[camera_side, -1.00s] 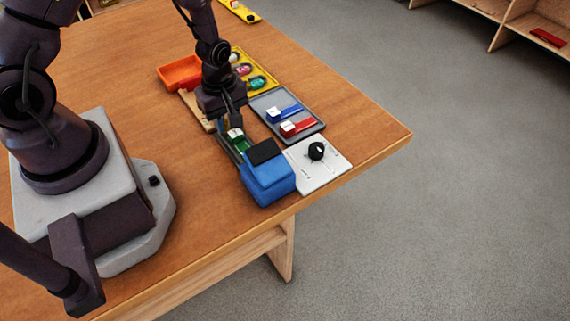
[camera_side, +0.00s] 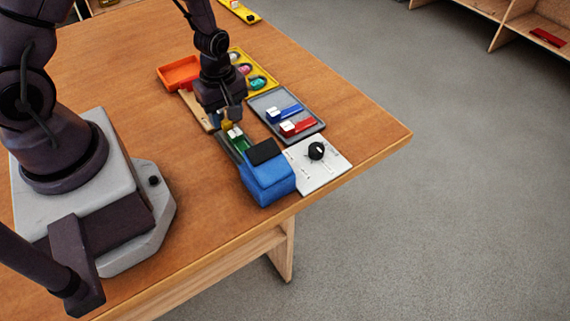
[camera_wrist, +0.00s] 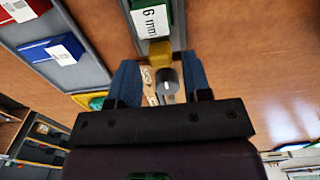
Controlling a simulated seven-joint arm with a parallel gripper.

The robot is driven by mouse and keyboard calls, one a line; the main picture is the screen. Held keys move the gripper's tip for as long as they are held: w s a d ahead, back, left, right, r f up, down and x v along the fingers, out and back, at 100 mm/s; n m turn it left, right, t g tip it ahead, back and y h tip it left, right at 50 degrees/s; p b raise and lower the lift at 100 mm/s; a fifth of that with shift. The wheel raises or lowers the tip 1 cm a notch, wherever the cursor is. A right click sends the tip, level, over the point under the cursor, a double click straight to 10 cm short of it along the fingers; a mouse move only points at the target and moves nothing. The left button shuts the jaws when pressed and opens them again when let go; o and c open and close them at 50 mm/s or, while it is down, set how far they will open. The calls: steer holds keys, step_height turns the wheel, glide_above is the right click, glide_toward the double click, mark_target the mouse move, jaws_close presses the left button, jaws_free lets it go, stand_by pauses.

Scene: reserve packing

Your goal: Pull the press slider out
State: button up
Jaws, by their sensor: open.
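The press is a blue block (camera_side: 268,184) with a black top (camera_side: 264,151), near the table's front edge. A narrow grey track runs from it toward the back left. A green box with a white label (camera_side: 238,138) lies in the track; in the wrist view the green box (camera_wrist: 150,20) reads "6 mm". Behind it is a yellow slider (camera_wrist: 159,52) with a grey round knob (camera_wrist: 167,82). My gripper (camera_wrist: 160,72) is open, its blue fingers on either side of the knob, with visible gaps. In the side view my gripper (camera_side: 226,116) hangs over the slider end of the track.
A grey tray (camera_side: 262,103) with a blue and a red box lies right of the track. A white panel with a black knob (camera_side: 316,151) is beside the press. An orange bin (camera_side: 180,74) and a yellow tray (camera_side: 262,78) stand behind. The table's right part is clear.

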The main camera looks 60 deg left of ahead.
steer(key=shift+r, duration=3.05)
steer(key=shift+s+d+m, duration=0.1)
steer(key=shift+s+m, duration=0.3)
steer(key=shift+m, duration=0.5)
steer(key=s+d+r+m+t, duration=0.2)
steer(key=r+m, duration=0.3)
steer(key=r, duration=0.3)
steer(key=s+d+r+m+t, duration=0.1)
steer(key=s+d+r+m, duration=0.1)
steer(key=r+m, duration=0.3)
steer(key=s+d+r+m+t, duration=0.2)
steer(key=s+r+m, duration=0.2)
steer(key=r, duration=0.7)
steer(key=shift+s+d+r+m+t, duration=0.2)
steer(key=shift+r+m+t, duration=0.15)
steer(key=shift+m, duration=0.75)
